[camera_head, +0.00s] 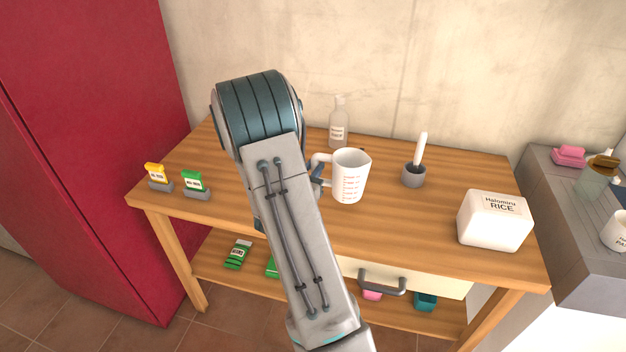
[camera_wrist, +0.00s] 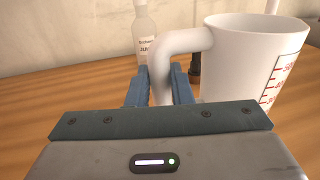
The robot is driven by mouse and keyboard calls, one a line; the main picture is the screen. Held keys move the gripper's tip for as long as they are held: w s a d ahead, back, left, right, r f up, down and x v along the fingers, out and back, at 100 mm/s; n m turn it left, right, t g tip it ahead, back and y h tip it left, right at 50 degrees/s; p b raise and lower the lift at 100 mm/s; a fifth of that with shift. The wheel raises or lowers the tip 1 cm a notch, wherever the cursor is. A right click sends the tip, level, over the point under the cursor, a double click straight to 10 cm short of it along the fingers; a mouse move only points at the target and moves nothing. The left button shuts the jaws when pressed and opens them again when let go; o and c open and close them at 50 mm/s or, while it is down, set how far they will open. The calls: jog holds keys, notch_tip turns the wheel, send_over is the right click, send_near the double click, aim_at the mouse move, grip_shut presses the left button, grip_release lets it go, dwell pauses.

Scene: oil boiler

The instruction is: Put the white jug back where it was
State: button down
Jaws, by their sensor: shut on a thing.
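The white jug (camera_head: 349,178) has red measuring marks and a handle on its left side. It is upright, over the middle of the wooden table (camera_head: 430,215); I cannot tell whether its base touches the top. In the wrist view the jug (camera_wrist: 245,65) fills the right side. My gripper (camera_wrist: 160,88) is shut on the jug's handle, with one blue finger on each side of it. In the head view my arm hides most of the gripper, and only a small part (camera_head: 318,178) shows beside the handle.
A clear bottle (camera_head: 338,125) stands behind the jug. A grey pot with a white stick (camera_head: 413,176) is to its right, and the rice package (camera_head: 493,220) is further right. Yellow (camera_head: 156,174) and green (camera_head: 194,183) packets stand at the left. Bare tabletop lies in front of the jug.

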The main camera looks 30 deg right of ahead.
jog(key=shift+f, duration=2)
jog(key=shift+f, duration=0.2)
jog(key=c, duration=1.3)
grip_release()
